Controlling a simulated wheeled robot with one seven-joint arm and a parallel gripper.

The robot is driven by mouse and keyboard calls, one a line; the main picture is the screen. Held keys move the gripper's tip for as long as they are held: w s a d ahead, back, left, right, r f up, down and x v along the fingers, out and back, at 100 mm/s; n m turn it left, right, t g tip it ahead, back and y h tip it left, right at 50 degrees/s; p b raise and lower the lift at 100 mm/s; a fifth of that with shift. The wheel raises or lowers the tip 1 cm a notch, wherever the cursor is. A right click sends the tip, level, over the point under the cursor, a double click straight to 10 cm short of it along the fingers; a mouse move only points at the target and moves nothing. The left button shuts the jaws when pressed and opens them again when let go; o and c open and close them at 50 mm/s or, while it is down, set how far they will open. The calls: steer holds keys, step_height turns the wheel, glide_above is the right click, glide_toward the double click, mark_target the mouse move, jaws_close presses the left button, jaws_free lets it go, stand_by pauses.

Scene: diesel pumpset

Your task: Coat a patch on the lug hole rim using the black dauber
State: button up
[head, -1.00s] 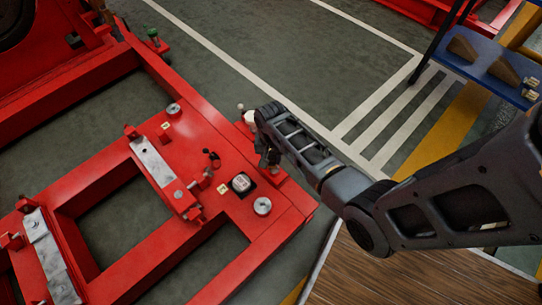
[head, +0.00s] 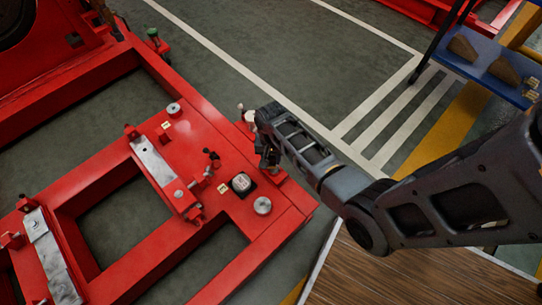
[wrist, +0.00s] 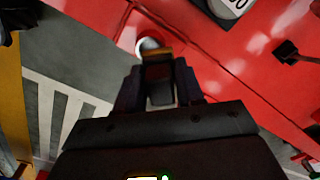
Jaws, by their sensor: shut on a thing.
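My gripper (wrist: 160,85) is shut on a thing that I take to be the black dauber. In the wrist view only a grey part and a brownish end of the dauber (wrist: 158,54) show between the dark fingers. A bright round metal rim (wrist: 148,44), probably the lug hole rim, lies just beyond that end, at the edge of the red frame. I cannot tell whether they touch. In the head view my gripper (head: 268,152) is over the right edge of the red frame (head: 205,125), and my arm hides most of the lug and the dauber.
The red frame carries a round dial (head: 241,184), a metal disc (head: 263,205), a black-knobbed fitting (head: 212,158) and a metal plate (head: 155,162). A white ball-like part (head: 250,117) stands close behind my gripper. A blue shelf (head: 490,70) is at upper right.

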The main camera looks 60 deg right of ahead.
steer(key=shift+f+b, duration=0.65)
steer(key=shift+f, duration=0.35)
stand_by(0.5)
steer(key=shift+s+r, duration=0.1)
steer(key=shift+s, duration=0.05)
steer(key=shift+s+a+p, duration=0.15)
steer(key=shift+s+p, duration=0.15)
steer(key=shift+p, duration=0.3)
steer(key=shift+s+a+p, duration=0.15)
steer(key=shift+s+p, duration=0.3)
steer(key=shift+s, duration=0.15)
steer(key=shift+s+a+p, duration=0.15)
steer(key=shift+s+p, duration=0.25)
steer(key=shift+s, duration=0.15)
